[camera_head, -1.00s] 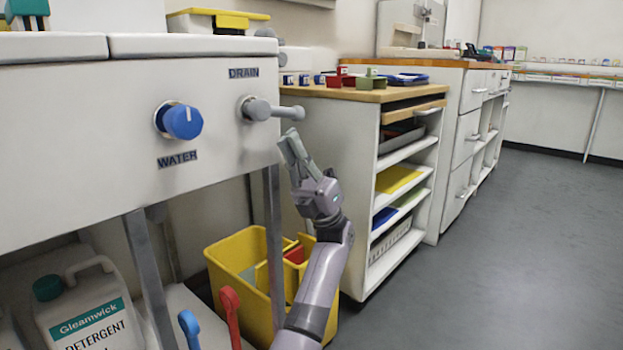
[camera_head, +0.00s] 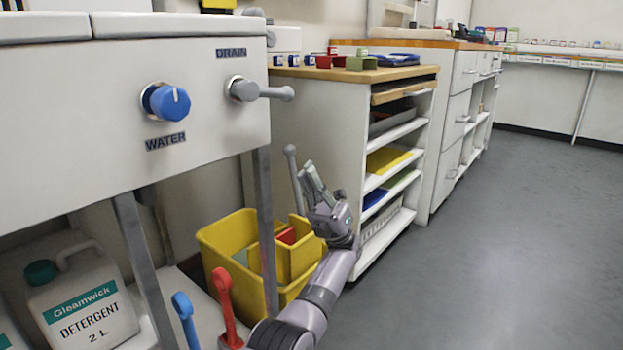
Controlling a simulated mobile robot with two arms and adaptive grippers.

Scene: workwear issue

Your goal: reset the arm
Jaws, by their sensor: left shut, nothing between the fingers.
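My left gripper (camera_head: 309,172) is shut and empty, pointing up at the end of my grey-purple arm. It is in front of the white shelf unit (camera_head: 315,120), below and to the right of the grey drain lever (camera_head: 268,92), and apart from it. The lever sticks out to the right, under the word DRAIN. A blue knob (camera_head: 170,102) above the word WATER is on the same white panel. My right gripper is not in view.
A yellow bucket (camera_head: 228,240) stands on the floor beside my arm, with a grey round-ended rod (camera_head: 291,160) just left of my gripper. A detergent jug (camera_head: 82,300) and a blue (camera_head: 185,318) and a red handle (camera_head: 225,300) are below the panel. The floor (camera_head: 480,260) at right is clear.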

